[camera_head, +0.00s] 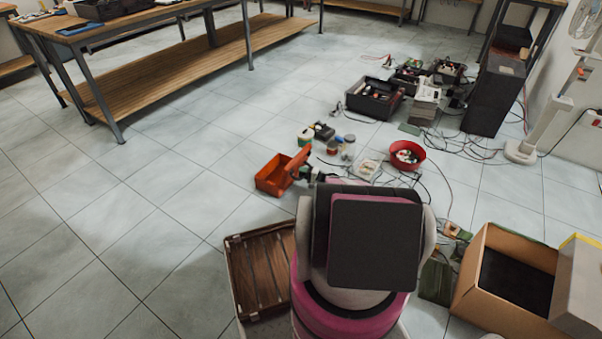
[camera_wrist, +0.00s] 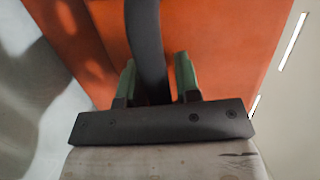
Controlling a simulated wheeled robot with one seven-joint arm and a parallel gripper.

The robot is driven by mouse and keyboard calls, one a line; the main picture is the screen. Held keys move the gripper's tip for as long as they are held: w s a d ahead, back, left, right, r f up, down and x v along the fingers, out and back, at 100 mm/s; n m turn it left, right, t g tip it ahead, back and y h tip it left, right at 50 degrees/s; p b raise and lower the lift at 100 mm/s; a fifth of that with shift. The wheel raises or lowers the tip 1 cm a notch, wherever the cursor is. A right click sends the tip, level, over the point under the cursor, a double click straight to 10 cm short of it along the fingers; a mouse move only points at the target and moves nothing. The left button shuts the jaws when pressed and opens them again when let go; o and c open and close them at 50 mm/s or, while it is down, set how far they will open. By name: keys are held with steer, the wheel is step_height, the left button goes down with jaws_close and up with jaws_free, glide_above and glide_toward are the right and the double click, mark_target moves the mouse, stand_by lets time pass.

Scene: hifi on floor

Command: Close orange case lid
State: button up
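The orange case (camera_head: 270,180) lies open on the tiled floor, left of centre in the head view. Its orange lid (camera_head: 299,161) stands raised and tilted on the right side, beside my gripper (camera_head: 313,176). In the wrist view an orange surface (camera_wrist: 225,45) fills most of the background. A black curved strip, seemingly a handle (camera_wrist: 148,45), runs between the two green fingers of my gripper (camera_wrist: 157,78). The fingers are apart, with a small gap on the right of the strip. Any contact on the left is unclear. My arm hides part of the area behind the gripper.
A wooden slatted crate (camera_head: 262,265) lies at the near left. A red bowl (camera_head: 407,155), small jars and cables lie to the right of the case. A cardboard box (camera_head: 505,285) stands at the near right. The floor left of the case is clear.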

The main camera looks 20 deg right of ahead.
mark_target(298, 166)
jaws_close()
steer(key=shift+r, duration=0.1)
steer(key=shift+w+a+r+g+h, duration=0.2)
steer(key=shift+r+g+h, duration=0.15)
steer(key=shift+r, duration=0.05)
steer(key=shift+w+a+r+g+h, duration=0.2)
steer(key=shift+r+g+h, duration=0.15)
steer(key=shift+r, duration=0.05)
steer(key=shift+w+a+r+m+g+h, duration=0.5)
steer(key=shift+w+r+g+h, duration=0.3)
steer(key=shift+h, duration=0.3)
steer(key=w+a+f+m+g+h, duration=0.1)
steer(key=w+a+f+g+h, duration=0.1)
steer(key=w+a+g+h, duration=0.6)
steer(key=shift+w+a+f+g+h, duration=0.15)
steer(key=shift+w+g+h, duration=0.65)
steer(key=shift+w+g, duration=0.5)
steer(key=shift+s+f, duration=0.1)
steer(key=shift+s, duration=0.15)
